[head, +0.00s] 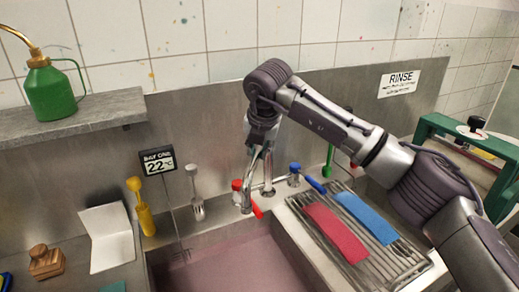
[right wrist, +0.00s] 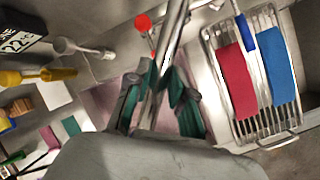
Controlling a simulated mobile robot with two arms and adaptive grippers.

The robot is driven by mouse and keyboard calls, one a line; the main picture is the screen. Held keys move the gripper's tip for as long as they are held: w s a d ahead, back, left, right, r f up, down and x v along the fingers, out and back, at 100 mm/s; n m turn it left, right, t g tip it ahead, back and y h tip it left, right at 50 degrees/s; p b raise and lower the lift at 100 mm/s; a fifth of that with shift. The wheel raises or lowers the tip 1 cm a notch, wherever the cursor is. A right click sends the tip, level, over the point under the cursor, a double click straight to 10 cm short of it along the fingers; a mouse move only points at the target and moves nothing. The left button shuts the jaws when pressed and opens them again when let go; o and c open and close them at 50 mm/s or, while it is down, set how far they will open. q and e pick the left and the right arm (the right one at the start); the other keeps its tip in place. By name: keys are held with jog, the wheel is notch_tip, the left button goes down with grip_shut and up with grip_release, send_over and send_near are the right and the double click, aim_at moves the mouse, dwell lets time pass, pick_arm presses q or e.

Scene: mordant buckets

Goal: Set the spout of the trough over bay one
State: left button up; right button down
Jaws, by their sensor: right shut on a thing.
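The trough's chrome spout (head: 248,180) runs down from my right gripper, with its lower end near the back right corner of the left bay. My right gripper (head: 262,138) is shut on the spout; in the right wrist view its green-dark fingers (right wrist: 160,95) close around the chrome tube (right wrist: 166,60). The left bay (head: 225,270) holds pinkish liquid, and a sign reading "BAY ONE 22°C" (head: 158,160) stands behind it. A red knob (head: 237,185) and a blue knob (head: 294,168) flank the spout's base. My left gripper is not in view.
A wire rack (head: 400,266) with a red cloth (head: 335,233) and a blue cloth (head: 366,218) lies right of the bay. A green press (head: 440,125) is far right.

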jog(key=c, duration=1)
grip_release()
jog(key=v, duration=1.2)
jog(key=shift+d, duration=0.1)
